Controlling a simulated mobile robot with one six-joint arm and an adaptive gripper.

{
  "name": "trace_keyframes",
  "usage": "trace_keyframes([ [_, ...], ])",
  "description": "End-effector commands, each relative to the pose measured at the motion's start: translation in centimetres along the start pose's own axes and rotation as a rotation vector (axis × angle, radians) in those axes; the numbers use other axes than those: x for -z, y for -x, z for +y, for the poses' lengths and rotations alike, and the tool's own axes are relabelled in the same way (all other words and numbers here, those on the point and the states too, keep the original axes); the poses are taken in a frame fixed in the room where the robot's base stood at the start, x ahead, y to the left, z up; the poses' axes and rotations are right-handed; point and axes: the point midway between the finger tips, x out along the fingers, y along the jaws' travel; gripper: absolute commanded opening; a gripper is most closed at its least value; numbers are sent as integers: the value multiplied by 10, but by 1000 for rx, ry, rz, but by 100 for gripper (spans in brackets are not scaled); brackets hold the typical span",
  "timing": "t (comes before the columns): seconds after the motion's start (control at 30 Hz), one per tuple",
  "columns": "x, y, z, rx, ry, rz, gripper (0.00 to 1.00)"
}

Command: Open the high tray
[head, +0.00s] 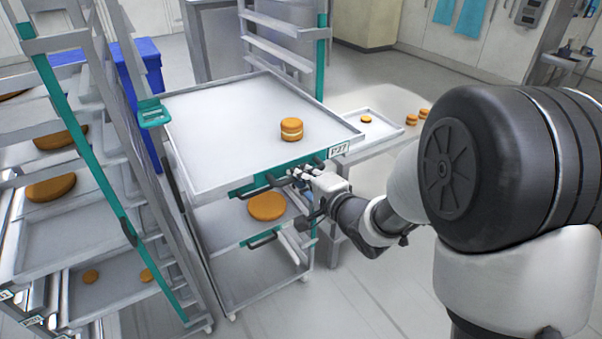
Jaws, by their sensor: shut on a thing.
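The high tray (230,115) is a wide pale tray at the top of the middle rack, with a raised rim and a teal front strip. One orange filled round (291,129) with a pale middle layer stands on it near the right front. A dark handle (256,188) shows on the left part of its front. My gripper (299,175) is at the right part of the front, below the rim, shut on the tray's handle there. The jaws partly hide the grip.
A lower tray (225,228) with a large orange round (267,206) sits beneath. A rack of trays (75,225) stands close on the left, a blue bin (140,70) behind it. A side table with a small tray (372,132) is at the right. Floor is clear in front.

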Motion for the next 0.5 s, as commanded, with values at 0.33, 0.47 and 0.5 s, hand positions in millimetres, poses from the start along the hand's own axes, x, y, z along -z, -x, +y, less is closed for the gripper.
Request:
trace_keyframes([
  [0.33,0,0,-3,7,1,0,0],
  [0.47,0,0,-3,8,2,0,0],
  [0.5,0,0,-3,8,2,0,12],
])
